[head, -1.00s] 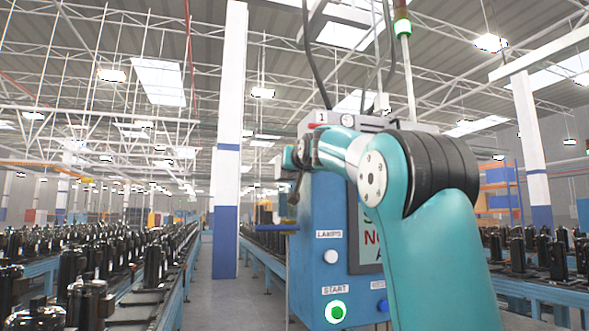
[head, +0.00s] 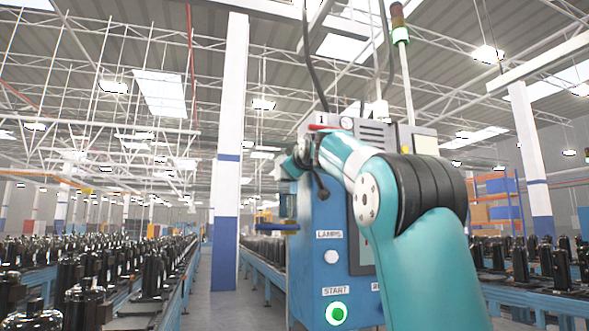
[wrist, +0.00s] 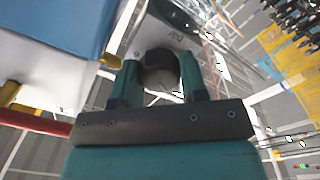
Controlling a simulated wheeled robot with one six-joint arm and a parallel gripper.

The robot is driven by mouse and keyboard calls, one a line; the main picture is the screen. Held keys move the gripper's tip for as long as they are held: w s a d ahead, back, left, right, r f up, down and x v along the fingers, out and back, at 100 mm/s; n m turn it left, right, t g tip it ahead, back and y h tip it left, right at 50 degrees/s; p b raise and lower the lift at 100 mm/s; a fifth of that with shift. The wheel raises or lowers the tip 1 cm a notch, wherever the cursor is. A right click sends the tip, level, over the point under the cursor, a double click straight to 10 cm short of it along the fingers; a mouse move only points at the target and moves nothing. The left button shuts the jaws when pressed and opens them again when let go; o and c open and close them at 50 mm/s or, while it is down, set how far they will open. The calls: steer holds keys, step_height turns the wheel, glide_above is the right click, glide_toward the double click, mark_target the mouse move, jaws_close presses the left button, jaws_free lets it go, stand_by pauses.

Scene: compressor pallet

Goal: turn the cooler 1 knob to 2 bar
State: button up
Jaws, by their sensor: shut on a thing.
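A dark round knob (wrist: 158,66) sits on a grey panel (wrist: 188,42) with the word "bar" printed on it, in the upper middle of the wrist view. My gripper (wrist: 159,76) has one teal finger on each side of the knob and is shut on it. The knob's pointer and its scale marks cannot be read. In the head view my arm stands in front of the blue machine cabinet (head: 318,222), and the knob cannot be made out there.
The cabinet front carries a lit green START button (head: 336,313) and a white LAMPS button (head: 331,257). Rows of black compressors (head: 150,265) stand on conveyors at the left. A red bar (wrist: 38,122) runs close beside my gripper at left.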

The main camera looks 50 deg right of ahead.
steer(key=shift+n, duration=0.4)
steer(key=o, duration=0.9)
steer(key=shift+s, duration=0.1)
steer(key=b+v, duration=0.8)
steer(key=v, duration=0.9)
steer(key=shift+s, duration=0.15)
